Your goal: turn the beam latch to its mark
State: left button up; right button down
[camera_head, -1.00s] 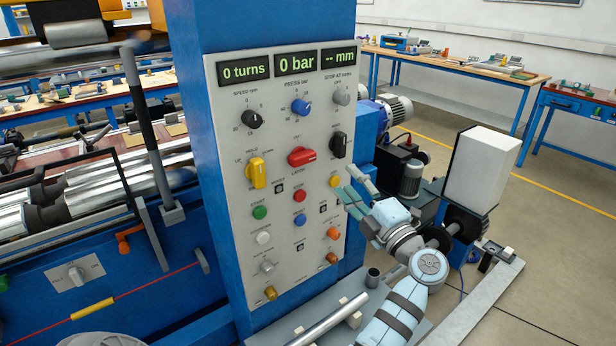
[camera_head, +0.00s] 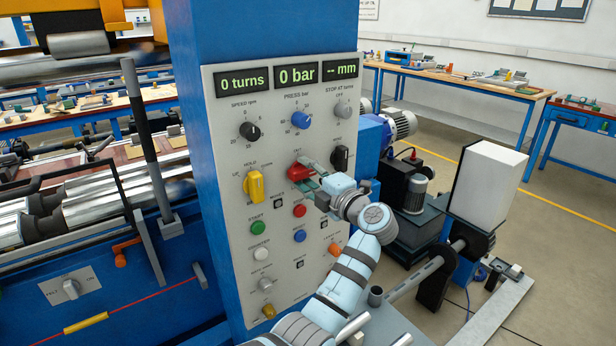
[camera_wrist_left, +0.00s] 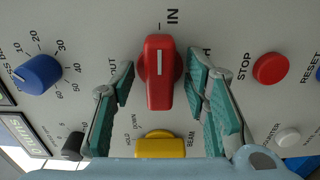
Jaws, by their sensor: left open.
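The beam latch is a red knob (camera_head: 298,172) on the grey control panel, between the OUT label and the LATCH row. In the left wrist view the red knob (camera_wrist_left: 160,90) has a white line on its handle, which lies in line with the tick at IN; OUT is off to its left. My left gripper (camera_head: 310,178) is at the knob. Its teal fingers (camera_wrist_left: 162,68) are open, one on each side of the handle, with gaps visible. In the head view the fingers partly hide the knob. My right gripper is out of view.
A yellow handle (camera_head: 254,186) is left of the latch, a black knob (camera_head: 339,158) right of it and a red button (camera_head: 299,211) below. A blue knob (camera_head: 301,120) is above. My left arm covers the panel's lower right.

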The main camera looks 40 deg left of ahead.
pick_arm(q)
jog(key=shift+s+a, duration=0.1)
jog(key=c, duration=0.4)
grip_shut()
